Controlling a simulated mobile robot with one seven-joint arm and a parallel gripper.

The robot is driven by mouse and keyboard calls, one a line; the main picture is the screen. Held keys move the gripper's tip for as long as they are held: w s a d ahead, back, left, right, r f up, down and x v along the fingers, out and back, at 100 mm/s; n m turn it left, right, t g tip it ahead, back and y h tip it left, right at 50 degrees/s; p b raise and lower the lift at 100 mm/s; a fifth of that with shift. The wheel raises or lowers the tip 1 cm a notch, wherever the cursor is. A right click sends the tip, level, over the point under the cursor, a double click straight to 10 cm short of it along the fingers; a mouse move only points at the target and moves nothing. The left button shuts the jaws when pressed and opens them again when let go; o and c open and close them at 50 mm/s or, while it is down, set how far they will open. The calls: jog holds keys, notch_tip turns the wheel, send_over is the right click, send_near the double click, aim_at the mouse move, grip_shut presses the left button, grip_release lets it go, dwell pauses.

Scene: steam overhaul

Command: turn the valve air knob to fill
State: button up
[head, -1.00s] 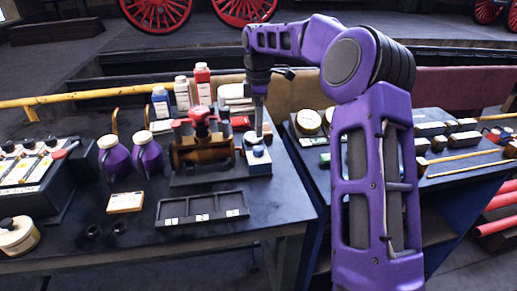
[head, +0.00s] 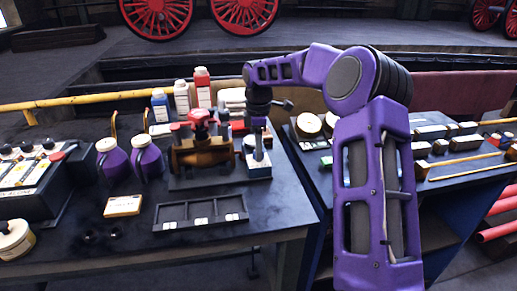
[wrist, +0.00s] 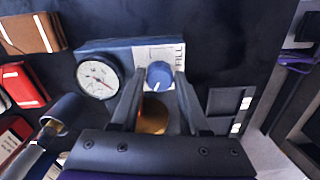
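The blue air knob (wrist: 159,74) sits on a white-faced plate (wrist: 150,52) with the word FILL along its right side. A pale mark shows on the knob's lower edge. A round white gauge (wrist: 98,76) is left of the knob. My gripper (wrist: 160,75) is open, one finger on each side of the knob. A gap shows at the left finger; the right finger is close, and contact cannot be told. In the head view my gripper (head: 258,153) points down over the small blue-and-white valve box (head: 258,171), hiding much of the knob.
A brown valve body with a red handwheel (head: 200,122) stands just left of the box. Purple jugs (head: 147,157) and bottles (head: 202,90) stand further left and behind. A dark compartment tray (head: 200,213) lies in front.

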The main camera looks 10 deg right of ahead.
grip_shut()
jog(key=shift+r+m+p, duration=0.1)
jog(key=shift+m+p, duration=0.2)
jog(key=shift+m, duration=0.1)
jog(key=shift+m+p, duration=0.45)
jog(key=shift+m, duration=0.15)
jog(key=shift+m+p, duration=0.75)
jog(key=shift+m, duration=0.45)
jog(key=m+p, duration=0.2)
jog(key=m, duration=0.4)
jog(key=m+p, duration=0.1)
jog(key=m, duration=0.5)
jog(key=shift+m+p, duration=0.4)
jog(key=m+p, duration=0.1)
jog(key=m, duration=0.5)
jog(key=shift+m, duration=0.4)
